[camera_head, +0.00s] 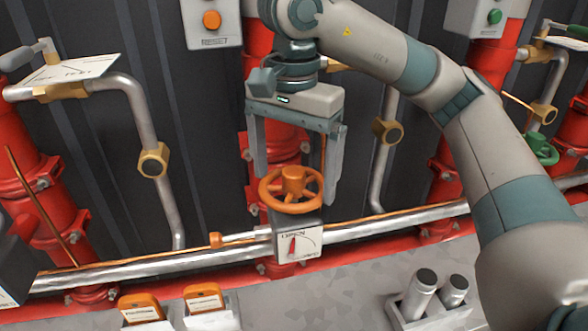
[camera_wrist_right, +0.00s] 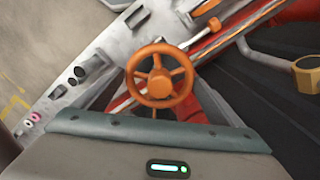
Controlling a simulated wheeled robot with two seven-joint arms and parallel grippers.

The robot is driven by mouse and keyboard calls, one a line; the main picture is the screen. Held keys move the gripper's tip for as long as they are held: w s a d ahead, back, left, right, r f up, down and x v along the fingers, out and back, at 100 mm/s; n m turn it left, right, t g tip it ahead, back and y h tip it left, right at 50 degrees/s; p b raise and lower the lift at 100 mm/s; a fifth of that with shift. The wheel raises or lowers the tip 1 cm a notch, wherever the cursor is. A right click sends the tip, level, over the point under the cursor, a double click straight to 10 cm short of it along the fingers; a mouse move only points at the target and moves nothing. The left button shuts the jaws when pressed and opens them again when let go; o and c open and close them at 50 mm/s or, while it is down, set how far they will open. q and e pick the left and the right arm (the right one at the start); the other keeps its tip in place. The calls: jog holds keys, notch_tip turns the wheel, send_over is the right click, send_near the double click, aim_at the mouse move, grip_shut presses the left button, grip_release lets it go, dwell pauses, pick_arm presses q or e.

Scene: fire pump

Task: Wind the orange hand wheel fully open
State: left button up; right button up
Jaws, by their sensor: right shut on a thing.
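The orange hand wheel (camera_head: 291,199) sits on top of a valve on the silver pipe, in the middle of the head view. It also shows in the middle of the right wrist view (camera_wrist_right: 161,76), where its rim and spokes are clear. My right gripper (camera_head: 296,190) comes down from above, with one finger on each side of the wheel, shut on it. Below the wheel is a white indicator plate (camera_head: 299,243) marked OPEN, with a red needle standing near upright. The lower word on the plate is too small to read. My left gripper is not in view.
Red vertical pipes (camera_head: 40,190) and a silver pipe (camera_head: 150,120) stand around the valve. A green hand wheel (camera_head: 541,149) is at the right. Orange-topped boxes (camera_head: 206,297) and grey cylinders (camera_head: 454,290) stand in front. A box with an orange button (camera_head: 212,20) hangs above.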

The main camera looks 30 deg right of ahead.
jog(key=n, duration=0.5)
jog(key=shift+r+n+p, duration=0.15)
jog(key=shift+n+p, duration=0.15)
jog(key=shift+n, duration=0.1)
jog(key=o, duration=1.2)
jog(key=shift+c, duration=0.2)
